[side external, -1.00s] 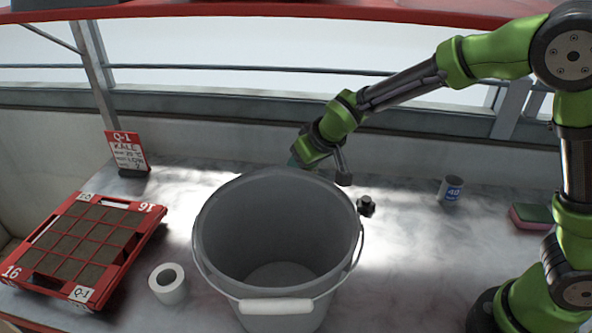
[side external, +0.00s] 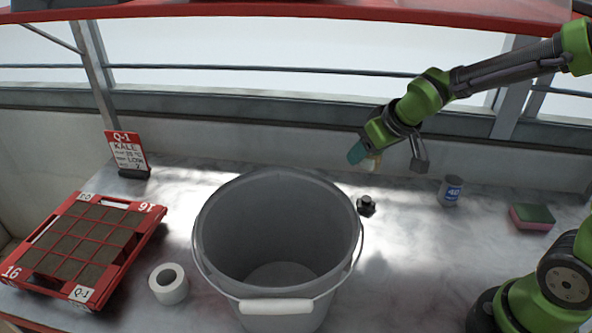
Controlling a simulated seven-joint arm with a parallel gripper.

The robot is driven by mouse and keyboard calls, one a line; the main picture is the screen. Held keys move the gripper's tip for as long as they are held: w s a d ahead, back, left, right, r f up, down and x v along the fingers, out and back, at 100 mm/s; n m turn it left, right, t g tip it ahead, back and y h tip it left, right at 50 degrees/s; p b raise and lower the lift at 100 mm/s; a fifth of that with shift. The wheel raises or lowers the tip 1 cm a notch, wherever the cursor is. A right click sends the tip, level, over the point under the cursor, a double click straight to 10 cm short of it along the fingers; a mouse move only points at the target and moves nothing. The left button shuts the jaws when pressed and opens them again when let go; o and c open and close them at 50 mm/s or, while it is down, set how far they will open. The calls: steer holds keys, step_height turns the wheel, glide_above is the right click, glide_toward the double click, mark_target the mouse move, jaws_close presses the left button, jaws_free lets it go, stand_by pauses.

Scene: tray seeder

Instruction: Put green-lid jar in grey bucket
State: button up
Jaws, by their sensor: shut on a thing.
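The grey bucket (side external: 215,262) stands upright on the table in the middle of the side external view. Its mouth is open and it looks empty inside. My gripper (side external: 370,157) is up at the back right, to the right of the bucket's rim and above the table. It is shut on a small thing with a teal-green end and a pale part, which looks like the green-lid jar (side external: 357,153). The jar is small and partly hidden by the gripper, so its exact tilt is hard to tell.
A red seed tray (side external: 148,232) and a sign card (side external: 128,150) are at the left. A white tape roll (side external: 169,294) lies near the bucket. A small dark knob (side external: 366,206), a labelled can (side external: 450,190) and a sponge (side external: 532,222) are at the right.

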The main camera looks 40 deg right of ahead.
steer(key=shift+s+d+r, duration=0.35)
steer(key=shift+s+d, duration=0.1)
steer(key=shift+s, duration=0.1)
steer(key=shift+s+d+r, duration=0.3)
steer(key=shift+s+d, duration=0.15)
steer(key=shift+s, duration=0.1)
step_height(320, 180, down, 8)
steer(key=a+n+y, duration=0.1)
steer(key=a+n, duration=0.1)
steer(key=a+f+n+y, duration=0.1)
steer(key=a, duration=0.2)
steer(key=a+f+n+y, duration=0.1)
steer(key=a+n, duration=0.1)
steer(key=a, duration=0.2)
steer(key=a+f+n+g+y, duration=0.1)
steer(key=a+n, duration=0.1)
steer(key=a, duration=0.1)
steer(key=shift+s+a+f, duration=0.15)
steer(key=shift+a+f, duration=0.2)
steer(key=shift+f, duration=0.05)
steer(key=shift+d+f, duration=0.15)
steer(key=shift+f, duration=2.9)
steer(key=shift+f, duration=0.1)
steer(key=o, duration=1.1)
steer(key=shift+c, duration=0.2)
